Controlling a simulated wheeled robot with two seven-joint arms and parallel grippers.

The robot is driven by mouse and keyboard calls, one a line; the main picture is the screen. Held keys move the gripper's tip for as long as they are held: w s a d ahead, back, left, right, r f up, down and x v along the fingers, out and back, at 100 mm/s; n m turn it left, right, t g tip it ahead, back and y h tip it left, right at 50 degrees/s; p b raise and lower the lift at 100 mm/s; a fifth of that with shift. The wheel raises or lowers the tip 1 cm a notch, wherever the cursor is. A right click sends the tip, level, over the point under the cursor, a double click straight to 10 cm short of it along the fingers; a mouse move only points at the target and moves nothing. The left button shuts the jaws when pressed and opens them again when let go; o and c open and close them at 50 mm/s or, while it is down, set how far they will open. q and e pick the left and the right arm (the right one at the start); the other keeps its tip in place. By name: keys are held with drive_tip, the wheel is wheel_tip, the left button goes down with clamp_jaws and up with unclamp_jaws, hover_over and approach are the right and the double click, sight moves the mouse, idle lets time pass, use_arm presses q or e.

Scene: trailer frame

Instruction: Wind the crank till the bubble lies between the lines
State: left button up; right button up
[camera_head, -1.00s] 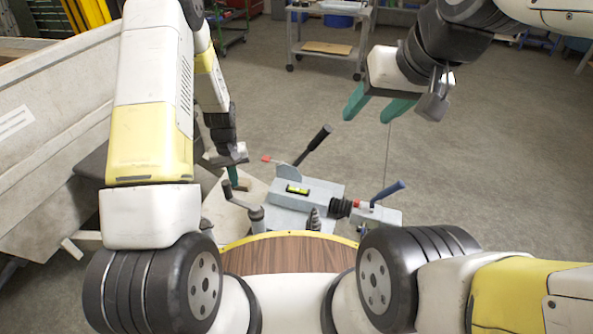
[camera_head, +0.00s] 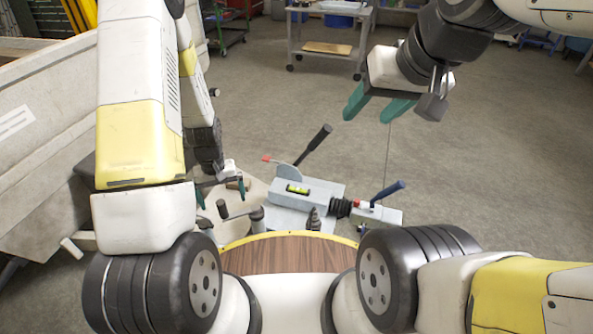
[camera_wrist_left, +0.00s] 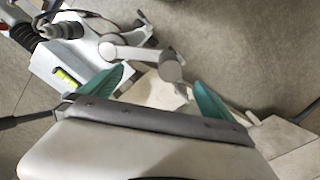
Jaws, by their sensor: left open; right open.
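The crank (camera_head: 238,215) is a grey arm with a dark upright handle at its left end, beside the grey trailer coupling (camera_head: 320,192). It also shows in the wrist view (camera_wrist_left: 130,52). The yellow-green bubble level (camera_head: 297,189) sits on the coupling and appears in the wrist view (camera_wrist_left: 67,77). The bubble and lines are too small to read. My left gripper (camera_head: 221,189) is open, its teal fingers spread close above and behind the crank handle; in the wrist view (camera_wrist_left: 160,90) the crank end lies between them. My right gripper (camera_head: 381,104) is open and empty, high at right.
A black-handled lever (camera_head: 315,143) and a blue-handled lever (camera_head: 387,190) rise from the coupling. The pale trailer side (camera_head: 50,150) stands at left. A grey cart (camera_head: 328,35) is at the back. The floor at right is clear.

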use_arm(q)
wheel_tip(320, 180, up, 8)
idle(0.8)
drive_tip(key=shift+r, duration=0.1)
idle(0.4)
drive_tip(key=s+d+r+m+t+h, duration=0.1)
drive_tip(key=s+d+r, duration=0.1)
drive_tip(key=r, duration=0.7)
drive_tip(key=s+d+r+t, duration=0.1)
drive_tip(key=r+t, duration=0.1)
drive_tip(key=r, duration=0.7)
drive_tip(key=s+d+r+m+t+h, duration=0.1)
drive_tip(key=s+d+r+m+t, duration=0.1)
drive_tip(key=s+r, duration=1)
drive_tip(key=shift+s+d+r+m+t, duration=0.3)
drive_tip(key=shift+d+t, duration=0.15)
drive_tip(key=shift+t, duration=0.15)
